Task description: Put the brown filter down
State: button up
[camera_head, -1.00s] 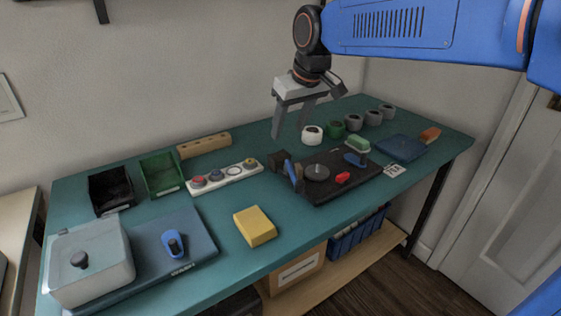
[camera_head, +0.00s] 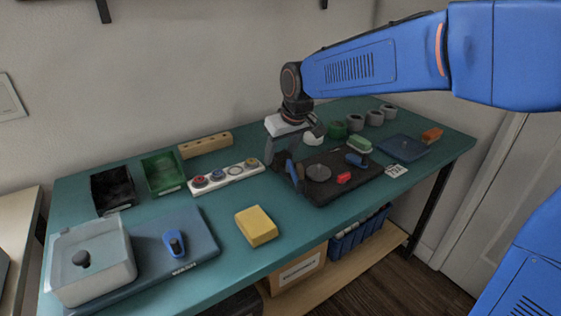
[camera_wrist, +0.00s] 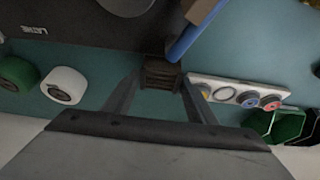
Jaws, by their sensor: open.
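A small dark brown ribbed block (camera_wrist: 162,73) shows between my fingertips in the wrist view. It may be the brown filter; I cannot be sure. It is by the blue lever (camera_wrist: 197,32) at the end of the black lathe board (camera_head: 335,190). My gripper (camera_wrist: 161,82) is open, with one finger on each side of the block; I cannot tell whether they touch it. In the head view my gripper (camera_head: 283,160) is low at the lathe's left end and largely hides the block.
The strip with coloured round parts (camera_head: 227,177) lies left of my gripper. A white roll (camera_wrist: 64,85) and a green roll (camera_wrist: 17,73) stand close by. A yellow block (camera_head: 256,226) lies in front, with clear teal table (camera_head: 205,215) around it.

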jog(key=shift+w+a+f, duration=0.1)
jog(key=shift+w+f, duration=0.05)
jog(key=shift+f, duration=0.4)
jog(key=shift+c, duration=0.7)
jog(key=c, duration=0.7)
